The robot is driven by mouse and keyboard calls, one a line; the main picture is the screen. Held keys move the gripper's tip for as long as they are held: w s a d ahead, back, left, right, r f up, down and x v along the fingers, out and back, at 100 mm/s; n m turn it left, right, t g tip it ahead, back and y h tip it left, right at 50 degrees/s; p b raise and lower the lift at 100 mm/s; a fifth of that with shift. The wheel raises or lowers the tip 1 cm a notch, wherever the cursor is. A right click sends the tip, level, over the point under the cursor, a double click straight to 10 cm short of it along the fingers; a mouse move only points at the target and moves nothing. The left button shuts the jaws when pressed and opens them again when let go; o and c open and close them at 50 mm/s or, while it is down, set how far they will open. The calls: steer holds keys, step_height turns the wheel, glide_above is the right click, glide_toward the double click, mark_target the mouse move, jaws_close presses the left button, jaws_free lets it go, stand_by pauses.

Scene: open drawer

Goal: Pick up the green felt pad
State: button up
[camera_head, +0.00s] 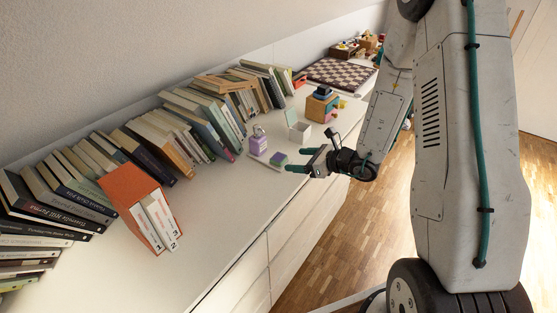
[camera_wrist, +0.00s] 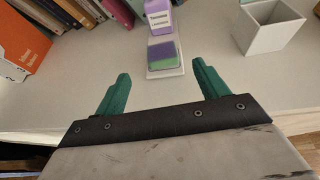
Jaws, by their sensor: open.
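The green pad (camera_wrist: 163,62) shows in the wrist view as a green layer against a purple layer (camera_wrist: 162,49), together forming a small block. I cannot tell how the two layers are joined. They rest on a small white tray (camera_wrist: 166,74), in front of a purple labelled container (camera_wrist: 158,16). In the head view the purple and green block (camera_head: 279,158) is small, just left of my gripper (camera_head: 298,160). My gripper, also in the wrist view (camera_wrist: 161,72), has its two green fingers spread and empty. The block lies ahead of the fingers, between their lines, not touched.
A white open box (camera_wrist: 267,27) stands right of the tray. An orange file box (camera_head: 132,199) and a long row of books (camera_head: 190,120) line the back of the white cabinet top (camera_head: 225,215). A chessboard (camera_head: 340,73) lies at the far end. The front left top is clear.

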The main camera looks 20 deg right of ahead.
mark_target(280, 158)
steer(key=x, duration=0.7)
steer(key=shift+w, duration=0.25)
steer(key=shift+r, duration=0.1)
steer(key=c, duration=1)
